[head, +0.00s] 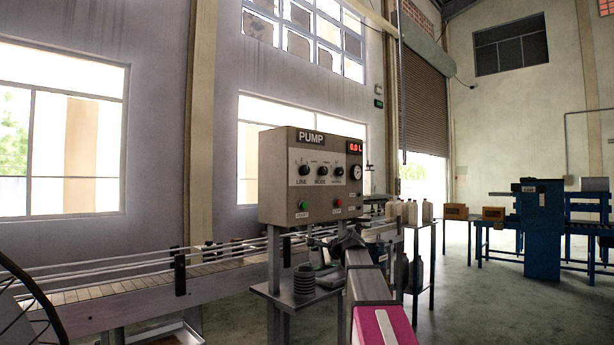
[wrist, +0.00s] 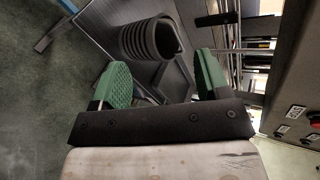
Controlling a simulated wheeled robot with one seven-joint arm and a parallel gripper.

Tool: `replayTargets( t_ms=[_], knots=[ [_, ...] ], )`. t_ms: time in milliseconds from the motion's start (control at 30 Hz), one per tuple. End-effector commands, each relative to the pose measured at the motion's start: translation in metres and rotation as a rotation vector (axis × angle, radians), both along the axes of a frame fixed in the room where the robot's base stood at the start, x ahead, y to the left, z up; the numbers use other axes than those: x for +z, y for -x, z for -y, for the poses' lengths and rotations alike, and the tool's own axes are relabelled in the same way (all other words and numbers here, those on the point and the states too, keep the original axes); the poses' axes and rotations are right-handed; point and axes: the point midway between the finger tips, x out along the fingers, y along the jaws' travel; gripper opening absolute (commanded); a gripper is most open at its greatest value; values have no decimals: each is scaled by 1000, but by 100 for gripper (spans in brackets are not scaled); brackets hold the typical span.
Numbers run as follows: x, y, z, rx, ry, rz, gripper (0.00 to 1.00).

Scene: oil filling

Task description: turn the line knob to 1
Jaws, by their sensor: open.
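The line knob (head: 305,170) is the leftmost of three dark knobs on the grey pump panel (head: 283,205) in the head view. Its label reads LINE; its pointer is too small to read. My gripper (wrist: 160,82) is open and empty in the wrist view, with green pads on both fingers. It is below and in front of the panel, apart from the knob. In the wrist view only a side part of the panel (wrist: 290,70) shows at the right, and the line knob is out of that view.
A conveyor (head: 110,288) runs left. White jugs (head: 410,211) stand on a table behind right. A blue machine (head: 541,230) is far right.

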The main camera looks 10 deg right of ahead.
Motion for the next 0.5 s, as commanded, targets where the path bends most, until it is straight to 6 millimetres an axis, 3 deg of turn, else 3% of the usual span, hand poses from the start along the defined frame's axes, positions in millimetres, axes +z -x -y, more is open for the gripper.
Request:
replayTargets(
  t_ms=[33, 100, 400, 500],
  knots=[
    [31, -7, 5, -21, -52, 18, 69],
    [68, -11, 9, -46, -131, 36, 69],
    [229, -9, 26, -106, -463, 97, 69],
    [273, -2, 31, -109, -556, 107, 69]
  ],
)
